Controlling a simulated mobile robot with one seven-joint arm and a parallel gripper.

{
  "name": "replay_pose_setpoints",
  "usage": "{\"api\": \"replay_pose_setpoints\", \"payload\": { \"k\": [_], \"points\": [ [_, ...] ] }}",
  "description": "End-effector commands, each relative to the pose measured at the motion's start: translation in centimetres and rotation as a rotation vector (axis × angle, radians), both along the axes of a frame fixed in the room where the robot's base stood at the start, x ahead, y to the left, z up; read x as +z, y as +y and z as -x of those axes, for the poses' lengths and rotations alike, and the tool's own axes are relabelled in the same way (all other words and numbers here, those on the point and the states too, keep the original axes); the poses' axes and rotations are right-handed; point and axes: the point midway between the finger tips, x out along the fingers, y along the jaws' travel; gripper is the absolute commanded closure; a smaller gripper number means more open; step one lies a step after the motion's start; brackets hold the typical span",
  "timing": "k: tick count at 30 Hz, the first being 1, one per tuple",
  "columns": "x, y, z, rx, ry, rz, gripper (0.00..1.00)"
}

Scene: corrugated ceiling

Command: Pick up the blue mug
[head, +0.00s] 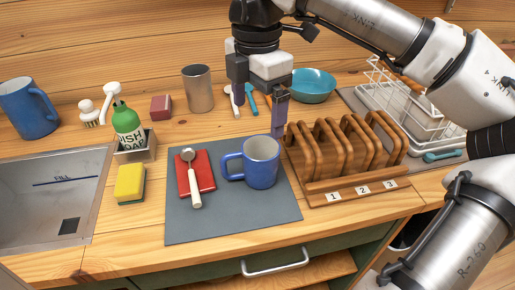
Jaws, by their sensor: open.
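A blue mug (262,164) stands upright on a grey mat (230,215), its handle pointing left. My gripper (259,112) is open and empty above the mug in the picture. Its right finger reaches down close to the mug's rear right rim; I cannot tell whether they touch. The left finger ends higher up. A larger blue vessel with a handle (28,108), like a jug or mug, stands at the far left.
A red block (186,180) with a white-handled tool (195,190) lies left of the mug. A numbered wooden rack (345,190) stands close on its right. A sink (45,205), sponge (130,183), soap bottle (127,125), metal canister (198,90), teal bowl (315,85) and wire rack (400,105) surround the mat.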

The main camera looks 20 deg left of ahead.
Motion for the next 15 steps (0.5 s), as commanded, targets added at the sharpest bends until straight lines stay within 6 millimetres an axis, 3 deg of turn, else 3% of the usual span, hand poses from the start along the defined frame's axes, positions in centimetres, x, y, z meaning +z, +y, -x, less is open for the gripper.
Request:
{"api": "replay_pose_setpoints", "payload": {
  "k": [5,15],
  "points": [
    [-1.7,-0.1,-0.1,-0.004,0.001,0.003,0.07],
    [-7.7,0.0,0.0,-0.002,0.002,0.003,0.07]
  ]
}}
